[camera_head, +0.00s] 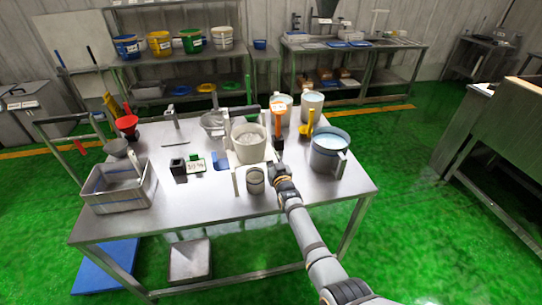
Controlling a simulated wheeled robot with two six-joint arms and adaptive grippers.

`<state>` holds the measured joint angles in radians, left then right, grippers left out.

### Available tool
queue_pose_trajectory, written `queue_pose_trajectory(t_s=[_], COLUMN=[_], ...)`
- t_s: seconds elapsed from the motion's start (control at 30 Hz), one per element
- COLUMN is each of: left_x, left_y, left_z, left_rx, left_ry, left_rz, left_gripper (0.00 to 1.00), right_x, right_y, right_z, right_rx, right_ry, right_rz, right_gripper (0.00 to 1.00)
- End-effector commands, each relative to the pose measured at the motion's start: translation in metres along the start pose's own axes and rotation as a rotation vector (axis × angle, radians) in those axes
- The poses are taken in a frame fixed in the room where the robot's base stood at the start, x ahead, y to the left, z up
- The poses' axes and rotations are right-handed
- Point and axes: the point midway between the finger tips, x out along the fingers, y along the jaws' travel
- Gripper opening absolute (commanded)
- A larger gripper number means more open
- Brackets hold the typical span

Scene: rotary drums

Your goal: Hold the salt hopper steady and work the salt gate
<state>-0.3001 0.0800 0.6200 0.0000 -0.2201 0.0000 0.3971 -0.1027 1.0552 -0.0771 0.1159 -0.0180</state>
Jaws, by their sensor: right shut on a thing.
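My right gripper (279,168) reaches in from the lower right over the steel table (210,207). Its jaws are shut at the lower end of an orange-topped upright piece (278,118); the exact contact is too small to make out. Just left of it, a white round vessel with pale, grainy contents (249,143) stands upright inside a grey frame. I cannot tell for sure which part is the salt hopper or its gate. My left gripper is not in view.
A blue-rimmed pot (329,152) stands close right of my gripper, and a small banded jar (255,181) close left. A grey crate (118,188) sits at the table's left end. Pale tubs (312,106) stand behind. The front middle of the table is clear.

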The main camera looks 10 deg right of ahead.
Motion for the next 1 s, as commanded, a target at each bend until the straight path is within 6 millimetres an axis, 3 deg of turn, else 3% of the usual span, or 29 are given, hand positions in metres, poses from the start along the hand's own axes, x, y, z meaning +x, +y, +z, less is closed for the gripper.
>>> queue_pose_trajectory(t_s=[1.0], left_x=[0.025], left_y=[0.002], left_z=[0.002], left_rx=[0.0], left_ry=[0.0], left_rz=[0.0], left_gripper=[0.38], right_x=[0.001], right_y=[0.0], right_z=[0.022], right_rx=[0.003], right_ry=[0.01], right_rz=[0.0], right_gripper=[0.0])
